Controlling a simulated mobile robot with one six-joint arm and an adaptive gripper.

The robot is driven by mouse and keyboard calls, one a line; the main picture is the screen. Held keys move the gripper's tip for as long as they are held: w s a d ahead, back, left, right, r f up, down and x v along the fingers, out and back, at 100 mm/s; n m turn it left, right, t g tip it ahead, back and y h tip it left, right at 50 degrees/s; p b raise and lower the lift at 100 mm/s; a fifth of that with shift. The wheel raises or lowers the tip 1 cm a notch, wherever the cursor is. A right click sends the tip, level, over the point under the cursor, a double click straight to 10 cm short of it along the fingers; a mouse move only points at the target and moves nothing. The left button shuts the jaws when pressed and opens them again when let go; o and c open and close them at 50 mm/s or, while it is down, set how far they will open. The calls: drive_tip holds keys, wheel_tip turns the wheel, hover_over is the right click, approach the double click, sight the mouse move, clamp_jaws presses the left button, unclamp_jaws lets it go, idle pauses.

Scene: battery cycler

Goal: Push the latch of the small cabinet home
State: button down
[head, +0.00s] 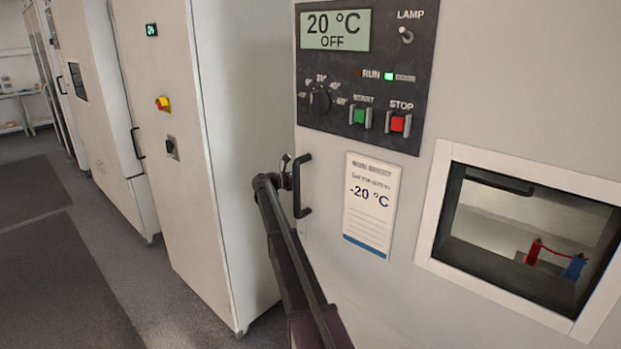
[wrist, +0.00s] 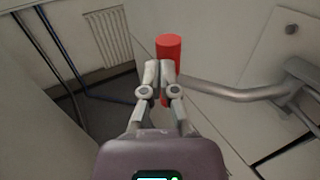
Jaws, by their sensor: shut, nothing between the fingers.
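In the wrist view a red cylinder (wrist: 168,46) sits at the end of a grey bent bar (wrist: 232,93), which runs right to a bracket (wrist: 300,72) on a pale panel; this looks like the latch. My gripper (wrist: 158,68) is shut and empty. Its fingertips overlap the red cylinder in the picture and hide part of it; I cannot tell whether they touch. In the head view my gripper (head: 287,168) is beside the dark door handle (head: 302,186) of the small cabinet (head: 430,200). No red latch part shows there.
The cabinet has a control panel (head: 365,70) reading 20 °C OFF, a paper card (head: 371,205) and a window (head: 525,235). A tall cabinet (head: 185,190) stands close at left. Clear floor (head: 60,270) lies farther left. A grille (wrist: 108,38) shows in the wrist view.

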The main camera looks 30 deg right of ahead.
drive_tip(key=w+a, duration=0.6)
drive_tip(key=a, duration=0.6)
drive_tip(key=shift+a, duration=0.35)
drive_tip(key=shift+s, duration=0.1)
drive_tip(key=s+a+f+m+t+y, duration=0.1)
drive_tip(key=s+a+f+m+y, duration=0.3)
drive_tip(key=s, duration=0.5)
drive_tip(key=s+a+f+m+t+y, duration=0.15)
drive_tip(key=s+a+f, duration=0.3)
drive_tip(key=s, duration=0.45)
drive_tip(key=s+a+f+m+y, duration=0.3)
drive_tip(key=s+a+f+y, duration=0.15)
drive_tip(key=s, duration=0.45)
drive_tip(key=s+a+f+m+y, duration=0.2)
drive_tip(key=s+a+m+y, duration=0.1)
drive_tip(key=s+a, duration=0.4)
drive_tip(key=s+a+f+m+y, duration=0.3)
drive_tip(key=s+a, duration=0.5)
drive_tip(key=s, duration=0.6)
drive_tip(key=shift+f+m+t+y, duration=0.3)
drive_tip(key=shift+m+t+y, duration=0.15)
drive_tip(key=shift+m+y, duration=0.3)
